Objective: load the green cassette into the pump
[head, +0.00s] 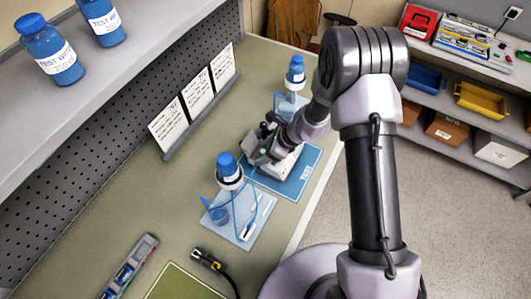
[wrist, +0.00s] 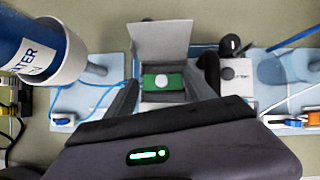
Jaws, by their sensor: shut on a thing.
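The green cassette (wrist: 163,82) with a white round spot lies between my fingertips in the wrist view, at the mouth of the pump's bay. My gripper (wrist: 166,84) is shut on it. The pump (wrist: 160,46) is a pale box with its lid or door standing open behind the cassette. I cannot tell whether the cassette is fully seated. In the head view the pump (head: 288,163) stands on a blue mat (head: 301,184), mostly hidden by my arm, and my gripper (head: 262,146) is over its left side.
Blue bottles stand on pole stands at the near side (head: 227,165) and far side (head: 295,72) of the pump. A light-blue base (head: 240,224) carries blue tubing. Sign cards (head: 197,94) line the back. A black-and-yellow connector (head: 208,260) and green mat (head: 180,286) lie in front.

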